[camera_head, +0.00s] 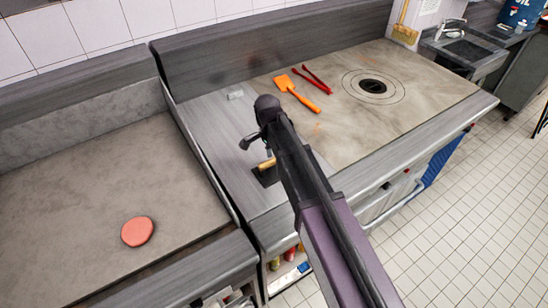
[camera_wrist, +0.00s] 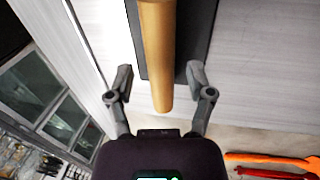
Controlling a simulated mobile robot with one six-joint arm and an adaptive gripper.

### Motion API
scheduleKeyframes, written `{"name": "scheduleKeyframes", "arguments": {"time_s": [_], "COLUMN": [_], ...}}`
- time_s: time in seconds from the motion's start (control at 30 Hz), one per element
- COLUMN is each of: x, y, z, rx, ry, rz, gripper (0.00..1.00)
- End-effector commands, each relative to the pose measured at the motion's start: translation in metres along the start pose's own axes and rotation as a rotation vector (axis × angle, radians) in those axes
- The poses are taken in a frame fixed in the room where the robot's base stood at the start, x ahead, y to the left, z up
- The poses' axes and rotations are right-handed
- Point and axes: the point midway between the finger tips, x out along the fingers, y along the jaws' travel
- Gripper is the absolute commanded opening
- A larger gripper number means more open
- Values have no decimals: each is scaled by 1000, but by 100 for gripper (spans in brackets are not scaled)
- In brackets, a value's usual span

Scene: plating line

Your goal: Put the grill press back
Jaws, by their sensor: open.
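The grill press lies on the grey metal strip between the two cooking surfaces. Its dark plate (camera_head: 266,178) and tan wooden handle (camera_head: 267,163) show partly beside my arm. In the wrist view, the handle (camera_wrist: 157,45) runs up the middle, over the dark plate (camera_wrist: 199,38). My gripper (camera_wrist: 160,72) is open, with one finger on each side of the handle in the picture. I cannot tell whether the fingers are level with the handle or above it. In the head view, my gripper (camera_head: 254,143) is just behind the press, partly hidden by my arm.
A reddish round patty (camera_head: 137,231) lies on the left griddle (camera_head: 70,205). An orange spatula (camera_head: 297,92) and red tongs (camera_head: 317,80) lie behind my arm. A round burner (camera_head: 373,86) is at right.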

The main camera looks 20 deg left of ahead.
Motion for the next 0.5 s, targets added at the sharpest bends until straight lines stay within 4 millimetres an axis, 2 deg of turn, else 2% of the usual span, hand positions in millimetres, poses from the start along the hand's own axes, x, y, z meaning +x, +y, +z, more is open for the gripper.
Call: {"name": "scheduleKeyframes", "arguments": {"time_s": [0.03, 0.5], "x": [-8, -48], "y": [0, 0], "z": [0, 0], "rx": [0, 0], "ry": [0, 0], "rz": [0, 0], "gripper": [68, 68]}}
